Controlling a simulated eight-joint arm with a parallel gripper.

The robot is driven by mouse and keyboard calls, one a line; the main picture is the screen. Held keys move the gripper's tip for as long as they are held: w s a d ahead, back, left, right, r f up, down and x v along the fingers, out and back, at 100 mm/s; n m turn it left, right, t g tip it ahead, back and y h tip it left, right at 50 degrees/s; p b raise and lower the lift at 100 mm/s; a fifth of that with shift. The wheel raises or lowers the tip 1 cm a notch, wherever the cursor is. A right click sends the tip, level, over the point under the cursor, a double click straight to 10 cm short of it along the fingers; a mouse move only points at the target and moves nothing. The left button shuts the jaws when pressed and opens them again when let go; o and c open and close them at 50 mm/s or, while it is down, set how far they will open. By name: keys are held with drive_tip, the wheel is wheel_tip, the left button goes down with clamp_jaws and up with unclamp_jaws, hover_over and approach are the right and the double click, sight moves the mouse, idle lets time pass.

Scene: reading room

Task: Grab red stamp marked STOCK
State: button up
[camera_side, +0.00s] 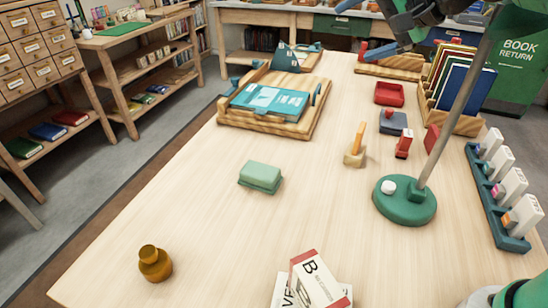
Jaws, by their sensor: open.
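Another red piece (431,138) is partly hidden behind the lamp pole. My gripper (363,29) is at the top of the view, well beyond and above the red stamp. Its blue fingertips are spread apart with nothing between them. Part of my gripper is cut off by the top edge.
A blue-grey pad (393,122) and red tray (389,93) lie behind. A book rack (457,121) is back right. Table centre is largely clear around the green block (261,176).

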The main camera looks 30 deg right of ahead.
drive_tip(key=s+f+n+g+h, duration=0.1)
drive_tip(key=s+f+n+g, duration=0.1)
drive_tip(key=s+f+n, duration=0.4)
drive_tip(key=shift+s+a+f, duration=0.3)
drive_tip(key=shift+s+f, duration=0.2)
drive_tip(key=shift+f, duration=0.35)
drive_tip(key=s+f+n, duration=0.1)
drive_tip(key=f, duration=0.1)
drive_tip(key=s+d+f+n+g+h, duration=0.1)
drive_tip(key=s+f+n, duration=0.1)
drive_tip(key=s+f+n+g+h, duration=0.1)
drive_tip(key=s+f, duration=0.1)
drive_tip(key=shift+s+d+f, duration=0.1)
drive_tip(key=shift+s+d, duration=0.1)
drive_tip(key=shift+s, duration=0.05)
drive_tip(key=shift+c, duration=1.4)
